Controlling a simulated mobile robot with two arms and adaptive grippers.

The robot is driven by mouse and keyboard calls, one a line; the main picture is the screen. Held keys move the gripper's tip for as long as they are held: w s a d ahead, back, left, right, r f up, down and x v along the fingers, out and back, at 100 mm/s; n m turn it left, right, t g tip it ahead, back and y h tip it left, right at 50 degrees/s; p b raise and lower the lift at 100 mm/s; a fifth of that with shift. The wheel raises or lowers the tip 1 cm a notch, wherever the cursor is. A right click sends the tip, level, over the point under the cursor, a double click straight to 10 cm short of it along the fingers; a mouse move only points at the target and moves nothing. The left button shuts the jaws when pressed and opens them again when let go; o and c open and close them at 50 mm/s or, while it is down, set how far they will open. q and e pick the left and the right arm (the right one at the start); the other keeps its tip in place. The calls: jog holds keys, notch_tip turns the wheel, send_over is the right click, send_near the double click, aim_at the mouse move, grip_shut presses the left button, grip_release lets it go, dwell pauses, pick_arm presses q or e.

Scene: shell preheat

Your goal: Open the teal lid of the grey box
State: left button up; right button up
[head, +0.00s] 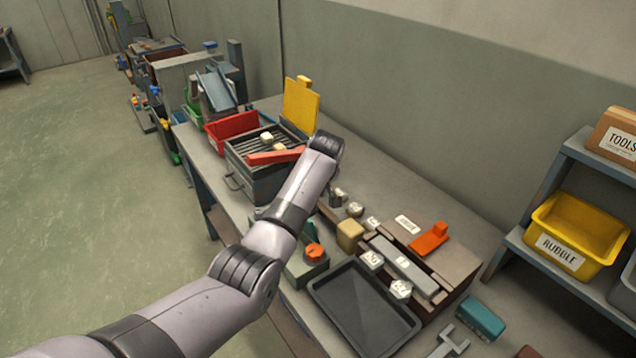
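A grey box (262,185) with a dark slatted top and a front handle stands on the bench. A yellow panel (300,104) stands upright at its back. An orange-red bar (275,156) and small cream blocks lie on its slats. I cannot make out a teal lid on this box. A small teal block (481,319) lies at the bench's near right. My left arm reaches across from the lower left, its wrist (325,146) bent down just right of the grey box. Its fingers are mostly hidden behind the wrist and forearm. My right gripper is not in view.
A black tray (318,288), a green-grey box with an orange knob (314,251), a brown case (455,256) and a grey wrench-like piece (447,342) crowd the near bench. A red bin (231,130) stands behind the slatted box. A yellow bin (552,252) is on the right shelf.

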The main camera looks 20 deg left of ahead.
pick_arm(q)
jog(key=v, duration=0.7)
jog(key=shift+d+r, duration=0.25)
jog(key=shift+r, duration=0.05)
jog(key=shift+s, duration=0.1)
